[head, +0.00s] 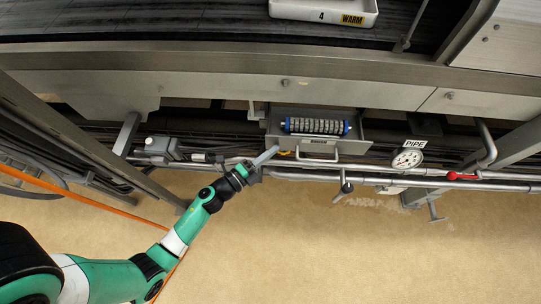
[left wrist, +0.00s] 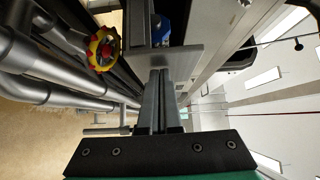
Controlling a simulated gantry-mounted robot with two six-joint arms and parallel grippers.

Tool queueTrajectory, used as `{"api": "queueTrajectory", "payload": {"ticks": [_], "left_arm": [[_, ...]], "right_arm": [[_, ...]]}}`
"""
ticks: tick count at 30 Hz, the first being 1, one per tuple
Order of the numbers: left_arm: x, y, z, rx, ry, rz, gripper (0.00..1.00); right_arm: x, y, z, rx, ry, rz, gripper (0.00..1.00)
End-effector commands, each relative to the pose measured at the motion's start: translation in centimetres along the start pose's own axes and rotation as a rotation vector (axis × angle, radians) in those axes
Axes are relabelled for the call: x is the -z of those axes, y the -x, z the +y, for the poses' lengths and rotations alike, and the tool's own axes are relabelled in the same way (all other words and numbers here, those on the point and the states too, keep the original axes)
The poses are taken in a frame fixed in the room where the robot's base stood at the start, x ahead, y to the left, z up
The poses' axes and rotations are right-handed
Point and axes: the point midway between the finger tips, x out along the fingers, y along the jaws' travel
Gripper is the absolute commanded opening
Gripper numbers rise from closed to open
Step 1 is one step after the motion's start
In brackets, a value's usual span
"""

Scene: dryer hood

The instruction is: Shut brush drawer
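The brush drawer (head: 353,147) stands pulled out below the long grey beam in the head view. A roller brush with blue ends (head: 316,126) lies in it, and a bar handle (head: 318,158) is on its front. My left gripper (head: 274,151) is beside the left end of the drawer front. In the left wrist view its two fingers (left wrist: 161,76) lie together with nothing seen between them, pointing at the grey drawer panel (left wrist: 183,58). A blue brush end (left wrist: 162,32) shows behind that panel. I cannot tell whether the fingertips touch it. My right gripper is in neither view.
Pipes (head: 280,176) run below the drawer. A gauge (head: 407,158) and a red-handled valve (head: 462,176) are at the right. A red-and-yellow valve wheel (left wrist: 104,49) is left of my fingers in the left wrist view. Open floor (head: 300,245) lies in front.

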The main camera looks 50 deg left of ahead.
Motion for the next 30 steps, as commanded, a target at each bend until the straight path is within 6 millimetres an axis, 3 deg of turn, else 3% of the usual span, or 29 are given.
{"api": "queueTrajectory", "payload": {"ticks": [16, 30], "left_arm": [[-7.8, -7.7, 0.0, 0.003, -0.001, -0.003, 0.0], [-9.3, -9.2, 0.0, 0.0, 0.0, -0.003, 0.0]], "right_arm": [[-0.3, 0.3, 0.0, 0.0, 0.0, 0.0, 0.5], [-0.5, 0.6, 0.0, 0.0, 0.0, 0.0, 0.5]]}}
